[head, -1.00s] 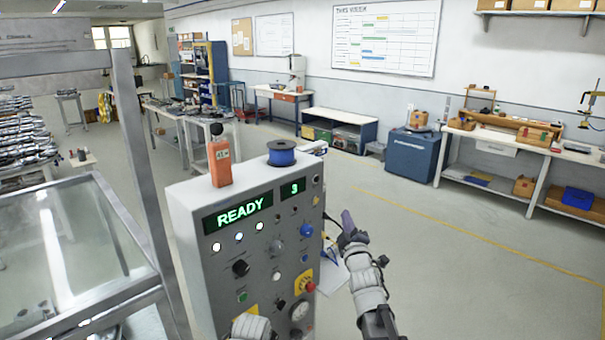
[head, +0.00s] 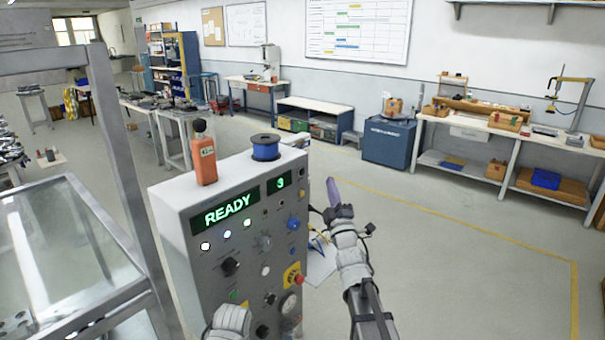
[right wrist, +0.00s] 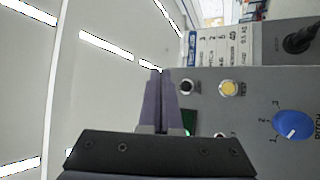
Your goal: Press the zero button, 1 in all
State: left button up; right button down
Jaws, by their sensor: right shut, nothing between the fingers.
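The grey control cabinet (head: 180,215) stands in front of me, its sloped face carrying several buttons, knobs and lamps. Its green display reads READY (head: 228,212), and a smaller one reads 3 (head: 279,183). In the right wrist view a black button (right wrist: 187,87), a yellow button (right wrist: 229,88) and a blue knob (right wrist: 293,125) show. I cannot read which button is zero. My right gripper (head: 331,185), with purple fingers, is shut and empty just right of the cabinet, apart from the buttons; its fingertips (right wrist: 157,75) also show in the right wrist view. My left fingers are out of sight.
An orange handheld device (head: 203,165) and a blue spool (head: 265,148) stand on the cabinet top. A red emergency knob (head: 296,278) sticks out low on the face. A glass-sided case (head: 80,250) is at left. Floor to the right is clear.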

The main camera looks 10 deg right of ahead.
jog(key=w+a, duration=0.4)
jog(key=w, duration=0.1)
jog(key=shift+w+a, duration=0.25)
jog(key=shift+w, duration=0.1)
jog(key=shift+w, duration=0.1)
dwell(1.9)
jog(key=shift+w+a, duration=0.25)
jog(key=shift+w+a, duration=0.25)
jog(key=shift+w, duration=0.05)
dwell(0.9)
jog(key=shift+s, duration=0.1)
jog(key=shift+s+d, duration=0.5)
jog(key=shift+s, duration=0.05)
dwell(0.3)
jog(key=s+d, duration=0.1)
jog(key=s, duration=0.1)
jog(key=s+d, duration=0.2)
dwell(0.4)
